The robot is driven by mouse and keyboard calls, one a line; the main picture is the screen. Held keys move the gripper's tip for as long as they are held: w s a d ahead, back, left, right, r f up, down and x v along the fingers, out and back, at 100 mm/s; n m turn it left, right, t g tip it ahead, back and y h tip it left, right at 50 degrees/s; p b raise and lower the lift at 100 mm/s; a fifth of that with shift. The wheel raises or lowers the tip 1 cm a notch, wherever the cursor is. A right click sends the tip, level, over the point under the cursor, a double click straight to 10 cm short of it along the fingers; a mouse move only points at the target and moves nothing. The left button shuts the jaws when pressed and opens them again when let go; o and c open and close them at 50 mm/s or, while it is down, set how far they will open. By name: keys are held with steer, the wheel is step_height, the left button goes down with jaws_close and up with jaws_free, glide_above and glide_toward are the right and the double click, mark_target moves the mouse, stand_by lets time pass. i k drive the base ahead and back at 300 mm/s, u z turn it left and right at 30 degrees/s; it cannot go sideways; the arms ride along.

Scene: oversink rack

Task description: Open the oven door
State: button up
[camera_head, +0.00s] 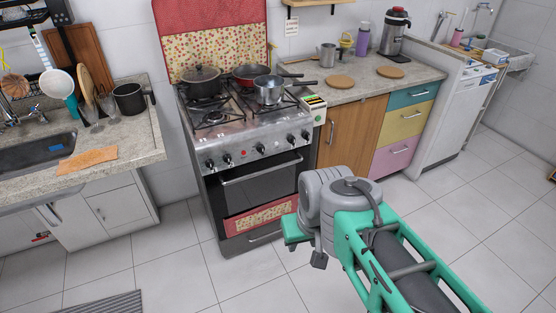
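The oven door (250,194) is a dark panel with a long silver handle (260,168) along its top, under the row of black knobs. It looks shut. The oven (210,142) has a silver front and stands between two counters. A red patterned cloth or panel (262,215) shows low on the front. My gripper (318,261) is in front of the oven's lower right side, below and to the right of the handle, and looks apart from it. Its fingers are mostly hidden behind my arm's grey wrist, so its opening cannot be made out.
Pots (202,82) and pans stand on the stove top. The left counter (75,152) holds a sink and an orange cloth. A wooden cabinet (350,137) and coloured drawers (400,117) stand to the right. The tiled floor (185,268) before the oven is mostly clear; a striped mat (105,305) lies at front left.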

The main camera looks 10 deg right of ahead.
mark_target(266, 186)
steer(key=u, duration=0.35)
steer(key=i, duration=0.9)
steer(key=u, duration=0.6)
